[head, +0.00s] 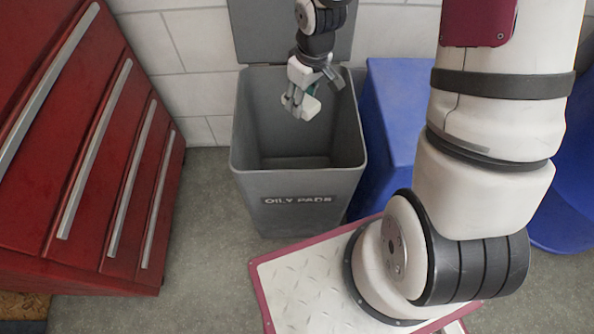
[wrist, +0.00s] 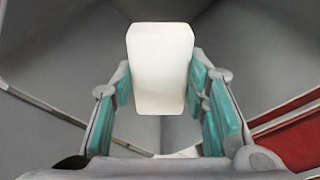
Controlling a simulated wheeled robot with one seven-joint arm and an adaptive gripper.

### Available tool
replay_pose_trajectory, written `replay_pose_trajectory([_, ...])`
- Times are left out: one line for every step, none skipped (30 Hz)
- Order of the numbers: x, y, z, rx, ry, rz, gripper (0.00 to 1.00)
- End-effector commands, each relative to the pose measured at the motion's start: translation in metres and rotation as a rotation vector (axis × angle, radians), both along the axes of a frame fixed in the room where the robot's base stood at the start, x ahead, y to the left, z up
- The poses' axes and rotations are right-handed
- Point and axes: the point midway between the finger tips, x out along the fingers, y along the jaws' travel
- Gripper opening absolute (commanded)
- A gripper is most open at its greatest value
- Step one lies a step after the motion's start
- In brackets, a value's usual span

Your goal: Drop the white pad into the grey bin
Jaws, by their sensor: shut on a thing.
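My gripper (head: 303,97) hangs over the open mouth of the grey bin (head: 297,185), which is labelled "OILY PADS". Its lid is raised against the wall. My gripper is shut on the white pad (head: 308,108). In the wrist view the pad (wrist: 160,70) is a plain white block between the teal finger pads of my gripper (wrist: 160,90). The grey inner walls of the bin surround it in that view. The pad's height over the bin floor is hard to judge.
A red drawer cabinet (head: 85,150) stands left of the bin. A blue container (head: 392,110) stands close on its right, and a white tiled wall (head: 190,60) is behind. My base and arm fill the front right. Grey floor (head: 200,230) is clear between cabinet and bin.

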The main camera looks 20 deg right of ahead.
Motion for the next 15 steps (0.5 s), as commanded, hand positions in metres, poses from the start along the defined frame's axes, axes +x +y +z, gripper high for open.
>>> replay_pose_trajectory([0.0001,0.0000,-0.0039,0.000,0.000,0.000,0.15])
replay_pose_trajectory([0.0001,0.0000,-0.0044,0.000,0.000,0.000,0.15])
replay_pose_trajectory([0.0000,0.0000,-0.0048,0.000,0.000,0.000,0.15])
replay_pose_trajectory([0.0000,0.0000,-0.0048,0.000,0.000,0.000,0.15])
replay_pose_trajectory([0.0000,0.0000,-0.0047,0.000,0.000,0.000,0.15])
replay_pose_trajectory([0.0000,0.0000,-0.0044,0.000,0.000,0.000,0.15])
replay_pose_trajectory([0.0000,0.0000,-0.0041,0.000,0.000,0.000,0.15])
replay_pose_trajectory([0.0000,0.0000,-0.0040,0.000,0.000,0.000,0.15])
replay_pose_trajectory([0.0000,0.0000,-0.0039,0.000,0.000,0.000,0.15])
replay_pose_trajectory([0.0000,0.0000,-0.0039,0.000,0.000,0.000,0.43])
replay_pose_trajectory([0.0000,0.0000,-0.0039,0.000,0.000,0.000,0.50])
replay_pose_trajectory([0.0000,0.0000,-0.0038,0.000,0.000,0.000,0.59])
replay_pose_trajectory([0.0000,0.0000,-0.0038,0.000,0.000,0.000,0.64])
replay_pose_trajectory([0.0000,0.0000,-0.0038,0.000,0.000,0.000,0.64])
replay_pose_trajectory([0.0000,0.0000,-0.0038,0.000,0.000,0.000,0.64])
